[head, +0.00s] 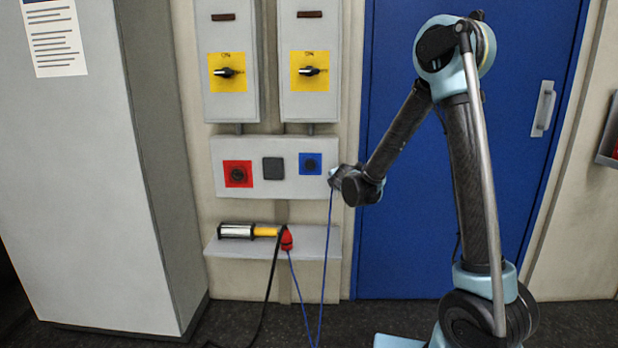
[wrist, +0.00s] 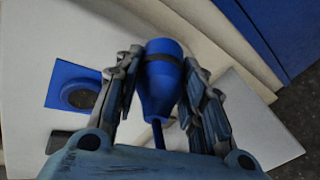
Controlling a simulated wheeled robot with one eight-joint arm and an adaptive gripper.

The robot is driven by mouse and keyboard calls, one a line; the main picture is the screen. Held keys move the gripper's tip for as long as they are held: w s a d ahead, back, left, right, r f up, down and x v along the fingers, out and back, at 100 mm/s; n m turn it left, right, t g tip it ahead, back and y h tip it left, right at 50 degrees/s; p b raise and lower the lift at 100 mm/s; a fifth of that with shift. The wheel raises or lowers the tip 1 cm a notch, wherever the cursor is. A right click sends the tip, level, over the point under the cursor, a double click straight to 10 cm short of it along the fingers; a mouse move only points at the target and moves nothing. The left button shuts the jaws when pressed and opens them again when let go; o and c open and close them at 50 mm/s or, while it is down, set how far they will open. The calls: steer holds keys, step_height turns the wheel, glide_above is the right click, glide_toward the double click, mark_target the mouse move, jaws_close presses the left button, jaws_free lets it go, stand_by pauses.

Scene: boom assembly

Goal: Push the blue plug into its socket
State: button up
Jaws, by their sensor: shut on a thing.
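The blue plug (wrist: 160,82) is held between the two fingers of my gripper (wrist: 162,85) in the wrist view. Its cable runs back toward the palm. In the head view my gripper (head: 334,176) is beside the right edge of the socket panel, and the plug is hidden there. The blue cable (head: 326,240) hangs from the gripper to the floor. The blue socket (head: 310,164) is on the panel's right part, just left of my gripper. In the wrist view the socket (wrist: 80,93) lies left of the plug, apart from it.
The panel (head: 215,180) also carries a red socket (head: 238,175) and a dark square cover (head: 273,168). Below, a shelf (head: 215,245) holds a yellow-and-silver connector (head: 240,231) and a red plug (head: 287,240). A grey cabinet (head: 80,180) stands left; a blue door (head: 400,230) is behind my arm.

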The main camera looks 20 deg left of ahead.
steer(key=s+a+r+n+y, duration=0.3)
steer(key=s+a, duration=0.4)
steer(key=a, duration=0.3)
steer(key=shift+s+r+n+y, duration=0.2)
steer(key=shift+r+n+y, duration=0.15)
steer(key=shift+n+y, duration=0.55)
steer(key=shift+w, duration=0.1)
steer(key=shift+w+a, duration=0.2)
steer(key=shift+w, duration=0.75)
steer(key=shift+w+a, duration=0.2)
steer(key=shift+w, duration=0.7)
steer(key=shift+w+a, duration=0.2)
steer(key=shift+w, duration=0.75)
steer(key=shift+w+a+r, duration=0.1)
steer(key=shift+w, duration=0.3)
steer(key=o, duration=1.4)
steer(key=shift+c, duration=0.2)
steer(key=v, duration=1.1)
steer(key=shift+s+d, duration=0.3)
steer(key=shift+d, duration=0.1)
